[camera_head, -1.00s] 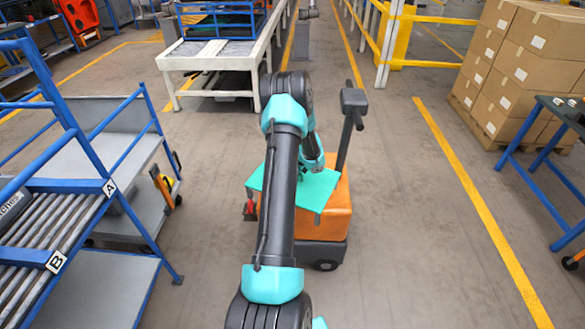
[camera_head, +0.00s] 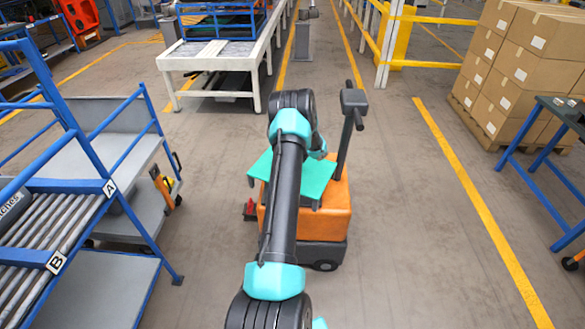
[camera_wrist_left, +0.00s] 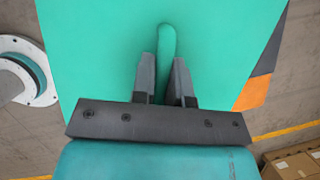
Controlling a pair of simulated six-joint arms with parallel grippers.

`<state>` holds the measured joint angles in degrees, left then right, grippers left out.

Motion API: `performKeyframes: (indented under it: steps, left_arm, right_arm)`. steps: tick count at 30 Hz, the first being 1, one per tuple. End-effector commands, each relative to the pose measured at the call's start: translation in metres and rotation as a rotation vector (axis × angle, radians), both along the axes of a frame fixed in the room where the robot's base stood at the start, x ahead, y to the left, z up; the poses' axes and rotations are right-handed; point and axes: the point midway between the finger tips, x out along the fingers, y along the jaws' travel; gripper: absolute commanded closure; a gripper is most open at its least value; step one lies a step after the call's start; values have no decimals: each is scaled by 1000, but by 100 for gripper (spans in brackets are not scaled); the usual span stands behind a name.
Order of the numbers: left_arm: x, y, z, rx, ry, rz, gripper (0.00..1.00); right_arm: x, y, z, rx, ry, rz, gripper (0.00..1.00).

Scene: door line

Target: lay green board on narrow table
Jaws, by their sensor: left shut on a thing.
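The green board (camera_head: 321,180) shows over the orange wheeled cart, partly hidden by my left arm in the head view. In the left wrist view the board (camera_wrist_left: 90,50) fills most of the upper middle, with a raised green grip on its face. My left gripper (camera_wrist_left: 165,75) is shut on this grip, one dark finger on each side. In the head view the gripper is hidden behind my arm. I cannot tell whether the board touches the cart. A dark-topped, blue-legged table (camera_head: 567,112) stands at the right edge; I cannot tell if it is the narrow table. My right gripper is not in view.
The orange cart (camera_head: 335,212) has an upright dark post (camera_head: 347,130). A white table (camera_head: 205,60) stands at the back, stacked cartons (camera_head: 530,60) at the right. A blue-railed rack (camera_head: 110,215) is at the left. The floor right of the cart is clear.

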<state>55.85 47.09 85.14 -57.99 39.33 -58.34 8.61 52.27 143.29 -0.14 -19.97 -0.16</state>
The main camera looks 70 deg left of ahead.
Motion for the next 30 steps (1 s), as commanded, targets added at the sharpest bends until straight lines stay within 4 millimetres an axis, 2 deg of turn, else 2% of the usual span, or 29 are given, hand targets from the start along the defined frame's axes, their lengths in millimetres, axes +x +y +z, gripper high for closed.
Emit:
performKeyframes:
  steps: [7, 20, 21, 28, 30]
  left_arm:
    - [-1, 0, -29, -1, 1, 0, 100]
    - [0, 0, -34, 0, 0, 0, 100]
    - [0, 0, -35, -1, 1, 0, 84]
    - [0, 0, -34, 0, 0, 0, 62]
    - [0, 0, -34, 0, 0, 0, 60]
  right_arm:
    - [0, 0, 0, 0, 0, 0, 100]
    - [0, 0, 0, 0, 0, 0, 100]
    - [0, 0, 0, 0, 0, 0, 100]
    - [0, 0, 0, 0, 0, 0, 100]
    - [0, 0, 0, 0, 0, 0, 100]
